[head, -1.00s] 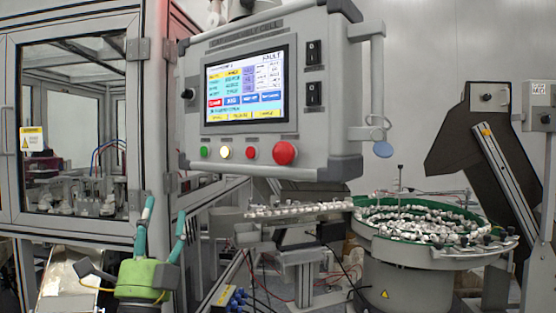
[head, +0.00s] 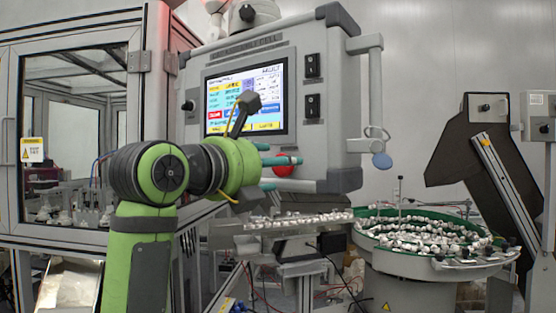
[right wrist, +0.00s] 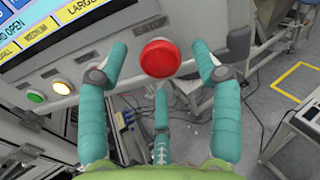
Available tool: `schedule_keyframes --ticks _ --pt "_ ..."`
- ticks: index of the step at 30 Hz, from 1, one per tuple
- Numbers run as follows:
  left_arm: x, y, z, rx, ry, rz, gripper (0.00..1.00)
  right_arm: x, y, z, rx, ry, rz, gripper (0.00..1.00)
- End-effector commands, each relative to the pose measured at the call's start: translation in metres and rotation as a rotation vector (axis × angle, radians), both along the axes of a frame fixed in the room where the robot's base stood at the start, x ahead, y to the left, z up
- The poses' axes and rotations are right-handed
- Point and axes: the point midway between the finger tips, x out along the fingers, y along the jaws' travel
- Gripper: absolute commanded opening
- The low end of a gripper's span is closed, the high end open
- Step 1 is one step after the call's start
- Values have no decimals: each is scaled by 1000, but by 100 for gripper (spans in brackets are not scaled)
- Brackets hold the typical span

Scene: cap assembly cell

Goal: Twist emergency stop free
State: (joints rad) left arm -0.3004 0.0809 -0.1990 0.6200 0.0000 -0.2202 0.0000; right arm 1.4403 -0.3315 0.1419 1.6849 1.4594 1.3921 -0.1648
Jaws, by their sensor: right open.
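The red emergency stop button (head: 288,168) sits low on the right of the grey control panel (head: 330,150). In the right wrist view the emergency stop (right wrist: 159,57) is a round red cap, lit from above. My right gripper (head: 274,172) has come up in front of the panel. Its teal fingers are spread open around the button, one on each side and a third below (right wrist: 161,100). The fingers look apart from the cap, with nothing held. In the head view the gripper partly hides the button and the panel's lower buttons. My left gripper is not in view.
A touchscreen (head: 246,97) and two black switches are on the panel. A green (right wrist: 35,96) and a yellow-white button (right wrist: 61,87) sit left of the stop. A glazed machine enclosure (head: 75,120) stands left; a bowl feeder (head: 425,262) stands lower right.

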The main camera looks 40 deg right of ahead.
Motion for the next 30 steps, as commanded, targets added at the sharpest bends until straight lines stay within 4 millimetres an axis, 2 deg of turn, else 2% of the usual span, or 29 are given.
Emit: schedule_keyframes --ticks 3,6,14,15,17,18,30 --pt "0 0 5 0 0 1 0 3 -13 1 -1 2 -2 65" --pt "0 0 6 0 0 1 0 4 -17 1 -1 1 -1 65" --pt "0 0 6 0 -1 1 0 4 -19 0 -2 1 -1 65" --pt "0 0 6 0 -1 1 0 4 -19 0 -2 1 -1 49" --pt "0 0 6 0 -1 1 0 4 -18 0 -2 1 -1 25" --pt "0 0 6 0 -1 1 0 4 -18 0 -2 1 -1 9" --pt "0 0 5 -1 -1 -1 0 4 -18 1 2 -36 1 8"
